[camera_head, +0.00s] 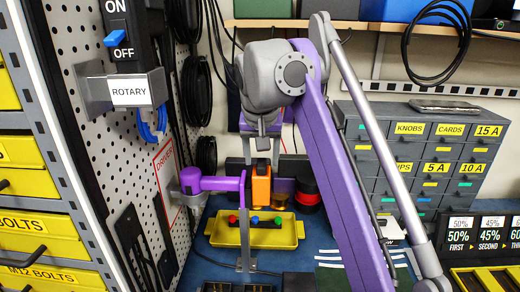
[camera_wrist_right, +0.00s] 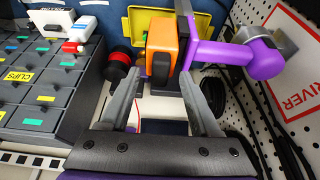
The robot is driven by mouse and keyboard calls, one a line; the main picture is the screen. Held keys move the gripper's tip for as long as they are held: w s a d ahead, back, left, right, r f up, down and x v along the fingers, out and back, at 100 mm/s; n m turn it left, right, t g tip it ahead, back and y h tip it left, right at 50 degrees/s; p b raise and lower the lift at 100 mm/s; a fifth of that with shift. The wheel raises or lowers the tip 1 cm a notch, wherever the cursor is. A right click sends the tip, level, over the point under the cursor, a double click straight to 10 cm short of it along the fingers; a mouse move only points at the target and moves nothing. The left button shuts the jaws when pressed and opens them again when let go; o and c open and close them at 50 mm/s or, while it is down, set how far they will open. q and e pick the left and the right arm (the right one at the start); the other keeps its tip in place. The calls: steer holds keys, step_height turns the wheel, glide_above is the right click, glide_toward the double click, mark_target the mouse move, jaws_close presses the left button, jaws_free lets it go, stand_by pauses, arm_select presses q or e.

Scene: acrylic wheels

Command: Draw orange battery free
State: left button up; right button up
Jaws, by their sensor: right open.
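The orange battery (camera_head: 261,185) sits at the right end of a purple driver (camera_head: 220,184), which is held sideways at the pegboard on the left. In the wrist view the orange battery (camera_wrist_right: 162,45) has a dark side and stands beyond my fingertips, roughly in line with the gap between them. The purple driver (camera_wrist_right: 222,53) runs right from it there. My left gripper is out of view.
A yellow tray (camera_head: 220,238) with small coloured pieces lies below the battery. A black and red round thing (camera_head: 307,193) stands just right of it. The pegboard (camera_head: 130,150) bounds the left. A grey drawer cabinet (camera_head: 450,150) stands at the right.

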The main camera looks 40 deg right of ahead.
mark_target(261, 164)
steer(key=shift+b+x, duration=0.5)
steer(key=shift+x, duration=1.8)
steer(key=shift+w, duration=0.1)
steer(key=shift+r, duration=0.15)
jaws_close()
